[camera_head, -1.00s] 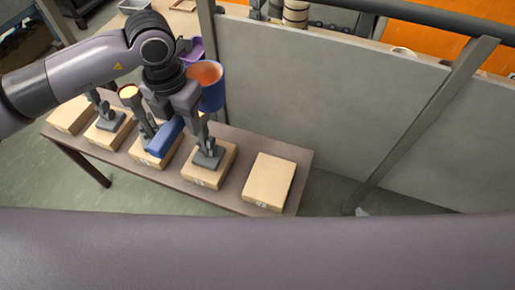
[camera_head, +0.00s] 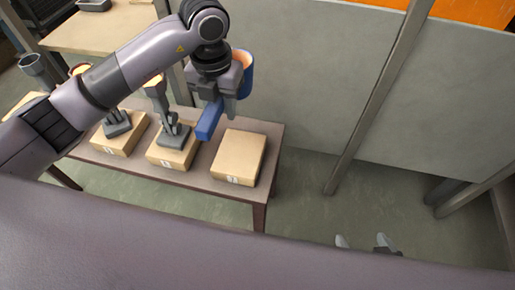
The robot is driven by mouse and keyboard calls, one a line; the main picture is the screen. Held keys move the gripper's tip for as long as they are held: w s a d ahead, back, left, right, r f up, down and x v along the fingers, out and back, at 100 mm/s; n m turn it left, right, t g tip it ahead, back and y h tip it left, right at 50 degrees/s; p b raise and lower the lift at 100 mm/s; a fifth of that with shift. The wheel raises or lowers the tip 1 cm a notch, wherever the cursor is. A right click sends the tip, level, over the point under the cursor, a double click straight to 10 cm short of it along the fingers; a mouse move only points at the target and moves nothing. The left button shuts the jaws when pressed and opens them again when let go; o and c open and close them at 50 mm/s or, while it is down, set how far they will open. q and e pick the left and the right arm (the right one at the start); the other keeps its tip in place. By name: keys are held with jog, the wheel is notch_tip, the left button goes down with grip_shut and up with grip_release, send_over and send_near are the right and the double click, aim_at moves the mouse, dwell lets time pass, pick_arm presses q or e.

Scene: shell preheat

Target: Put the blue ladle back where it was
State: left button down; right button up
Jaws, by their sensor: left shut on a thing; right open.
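My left gripper (camera_head: 221,98) is shut on the blue ladle (camera_head: 246,80). It holds the ladle above the table near its back edge, with the cup behind the gripper and the blue handle toward me. The handle end shows between the rightmost cardboard box (camera_head: 238,157), which has a bare top, and the box (camera_head: 172,158) left of it, which bears a grey stand (camera_head: 173,136). Whether the ladle touches anything is hard to tell. Two fingertips of my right gripper (camera_head: 362,243) show apart at the bottom, over the floor, empty.
The brown table (camera_head: 262,190) carries a row of boxes. Another box (camera_head: 120,140) with a grey stand is further left, partly behind my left arm. A ladle with orange contents (camera_head: 155,84) stands upright. Grey panels and a slanted post (camera_head: 370,105) border the right; floor there is clear.

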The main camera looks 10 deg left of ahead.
pick_arm(q)
jog(key=f, duration=0.5)
jog(key=f+b, duration=0.1)
jog(key=f, duration=1)
jog(key=shift+w+d+b, duration=0.1)
jog(key=shift+d+b, duration=0.15)
jog(key=shift+b, duration=0.1)
jog(key=shift+f+b, duration=0.3)
jog(key=shift+f, duration=1.8)
jog(key=shift+f, duration=0.15)
jog(key=c, duration=0.8)
grip_release()
jog(key=shift+o, duration=0.2)
jog(key=shift+r, duration=0.5)
notch_tip(320, 180, up, 11)
jog(key=p, duration=0.1)
jog(key=shift+s+r, duration=0.15)
jog(key=shift+s, duration=0.15)
